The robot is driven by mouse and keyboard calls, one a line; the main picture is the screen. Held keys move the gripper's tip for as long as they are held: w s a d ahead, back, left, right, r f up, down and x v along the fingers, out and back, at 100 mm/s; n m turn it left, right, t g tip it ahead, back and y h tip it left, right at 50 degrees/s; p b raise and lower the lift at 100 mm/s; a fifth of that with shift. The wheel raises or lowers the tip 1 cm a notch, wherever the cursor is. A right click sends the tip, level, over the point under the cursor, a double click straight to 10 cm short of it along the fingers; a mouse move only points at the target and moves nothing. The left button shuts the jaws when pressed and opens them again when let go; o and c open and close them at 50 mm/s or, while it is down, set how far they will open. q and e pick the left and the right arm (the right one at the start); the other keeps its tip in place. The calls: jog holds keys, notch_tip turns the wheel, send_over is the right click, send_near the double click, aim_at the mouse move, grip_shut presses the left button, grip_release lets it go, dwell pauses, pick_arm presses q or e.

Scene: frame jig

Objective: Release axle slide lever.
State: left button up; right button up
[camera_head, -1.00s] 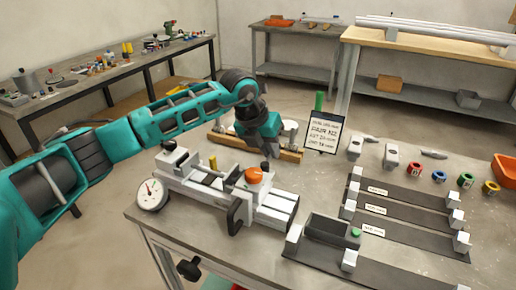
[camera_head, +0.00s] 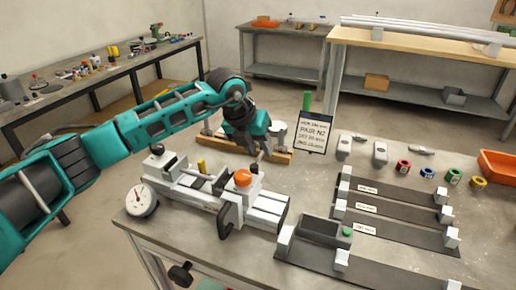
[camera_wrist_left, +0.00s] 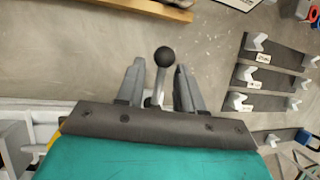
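The grey clamping jig (camera_head: 190,190) stands on the front table, with an orange knob (camera_head: 243,178) on top and a round dial gauge (camera_head: 141,201) at its left end. My left gripper (camera_head: 257,154) is over the back right part of the jig, just behind the orange knob. In the left wrist view, a lever with a black ball knob (camera_wrist_left: 165,56) stands between the two grey fingers of my left gripper (camera_wrist_left: 160,66). The fingers are apart, with visible gaps to the lever on both sides. The lever's base is hidden by the gripper body. My right gripper is not in view.
A sign (camera_head: 313,131) stands behind the jig, near a wooden bar (camera_head: 275,157). Dark fixture strips (camera_head: 395,212) with white blocks fill the table's right. Coloured rings (camera_head: 428,173) and an orange bin (camera_head: 498,166) lie at the back right.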

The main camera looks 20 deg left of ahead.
pick_arm(q)
jog(key=shift+s, duration=0.15)
jog(key=v, duration=1.3)
